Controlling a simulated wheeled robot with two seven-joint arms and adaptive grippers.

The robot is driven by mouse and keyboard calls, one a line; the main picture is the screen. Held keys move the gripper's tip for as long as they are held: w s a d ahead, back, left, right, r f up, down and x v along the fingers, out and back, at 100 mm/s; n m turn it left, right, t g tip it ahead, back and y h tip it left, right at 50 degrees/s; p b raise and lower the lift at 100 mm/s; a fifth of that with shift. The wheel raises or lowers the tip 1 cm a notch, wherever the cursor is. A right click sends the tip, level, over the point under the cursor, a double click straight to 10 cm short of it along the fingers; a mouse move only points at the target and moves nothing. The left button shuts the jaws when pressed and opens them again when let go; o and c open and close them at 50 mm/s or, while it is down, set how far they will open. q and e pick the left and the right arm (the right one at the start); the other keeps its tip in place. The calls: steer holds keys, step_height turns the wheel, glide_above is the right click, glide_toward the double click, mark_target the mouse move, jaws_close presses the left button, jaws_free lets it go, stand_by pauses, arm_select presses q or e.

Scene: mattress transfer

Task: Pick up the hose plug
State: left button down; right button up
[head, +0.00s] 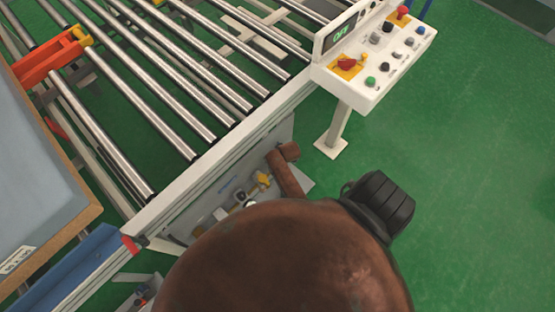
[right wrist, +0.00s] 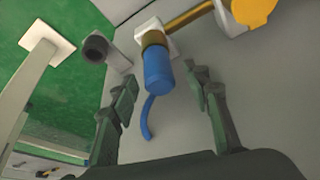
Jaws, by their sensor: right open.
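The hose plug (right wrist: 157,70) is a blue cylinder with a thin curved blue tail, in the upper middle of the right wrist view. Its upper end meets a brass fitting (right wrist: 154,38) at a white bracket. My right gripper (right wrist: 163,82) is open, with one dark finger on each side of the plug. A gap shows between the plug and each finger in this view; I cannot tell how far ahead of the fingertips it lies. In the head view my brown arm hides this gripper and the plug. My left gripper is not in view.
A yellow handle (right wrist: 255,10) and a grey-black round fitting (right wrist: 97,47) flank the plug on the grey panel (right wrist: 255,85). In the head view, the roller conveyor (head: 150,85) and control panel (head: 375,50) stand above. The green floor (head: 475,160) is open at right.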

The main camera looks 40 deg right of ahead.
steer(key=shift+c, duration=0.3)
jaws_close()
